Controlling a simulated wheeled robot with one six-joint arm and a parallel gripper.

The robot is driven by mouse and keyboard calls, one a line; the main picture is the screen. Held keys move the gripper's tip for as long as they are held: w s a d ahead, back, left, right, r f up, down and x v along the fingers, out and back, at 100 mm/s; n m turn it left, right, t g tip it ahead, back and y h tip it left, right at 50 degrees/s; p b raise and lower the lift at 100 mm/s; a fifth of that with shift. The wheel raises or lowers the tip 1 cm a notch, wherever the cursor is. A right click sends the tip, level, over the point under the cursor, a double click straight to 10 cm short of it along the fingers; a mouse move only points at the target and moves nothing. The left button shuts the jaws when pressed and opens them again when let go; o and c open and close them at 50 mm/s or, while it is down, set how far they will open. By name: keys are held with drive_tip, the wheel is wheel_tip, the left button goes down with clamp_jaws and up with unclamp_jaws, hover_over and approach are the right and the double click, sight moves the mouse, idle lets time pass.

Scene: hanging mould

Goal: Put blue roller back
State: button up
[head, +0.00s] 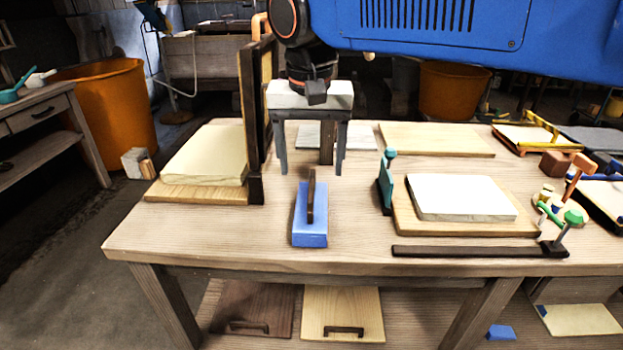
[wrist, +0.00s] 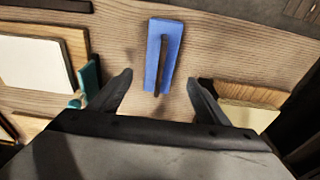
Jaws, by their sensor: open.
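The blue roller (head: 310,222) rests on the wooden table (head: 180,232) near its front edge, with a dark upright handle along its middle. It also shows in the wrist view (wrist: 153,50), at the top centre. My gripper (head: 311,170) is open and empty, with its fingers pointing down behind and above the blue roller. In the wrist view my gripper's two fingertips (wrist: 160,78) are spread wide, with the roller ahead and between them, apart from both.
A board with a pale slab (head: 205,155) and a dark upright frame (head: 252,120) stand left. A white slab (head: 460,197) on a board lies right, beside a teal tool (head: 386,185). A dark bar (head: 470,251) lies along the front edge. Small tools (head: 560,205) crowd the far right.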

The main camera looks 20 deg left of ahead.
drive_tip(key=shift+s+r, duration=0.1)
drive_tip(key=shift+r, duration=0.85)
drive_tip(key=shift+d, duration=0.1)
drive_tip(key=w+d+f+m, duration=0.1)
drive_tip(key=d+f, duration=0.2)
drive_tip(key=d, duration=0.9)
drive_tip(key=w+d+f, duration=0.1)
drive_tip(key=d+f, duration=0.1)
drive_tip(key=d, duration=1.1)
drive_tip(key=s+d+f+m+t, duration=0.1)
drive_tip(key=s+d+f, duration=0.5)
drive_tip(key=d, duration=0.3)
drive_tip(key=s+d+f+t, duration=0.2)
drive_tip(key=s+d+f, duration=0.5)
drive_tip(key=d, duration=0.3)
drive_tip(key=shift+d+f+m, duration=0.2)
drive_tip(key=shift+f+m, duration=0.2)
drive_tip(key=shift+f, duration=0.5)
